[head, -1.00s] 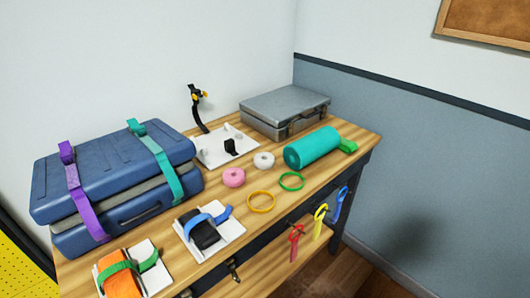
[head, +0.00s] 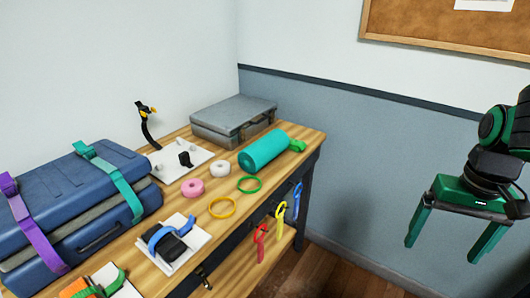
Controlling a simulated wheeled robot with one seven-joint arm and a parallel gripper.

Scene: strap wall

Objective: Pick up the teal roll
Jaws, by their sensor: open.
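The teal roll (head: 263,151) lies on its side near the far right end of the wooden table, in front of the grey case. A green strap end (head: 297,146) shows at its right end. My gripper (head: 451,252) is at the right of the head view, its two green fingers apart and pointing down, with nothing between them. It is well to the right of the table and apart from the roll.
The wooden table (head: 180,173) also holds a grey case (head: 233,117), a blue suitcase (head: 75,195) with straps, a pink roll (head: 192,187), a white roll (head: 220,168), a yellow ring (head: 222,207) and a green ring (head: 249,184). Coloured straps hang at the front edge.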

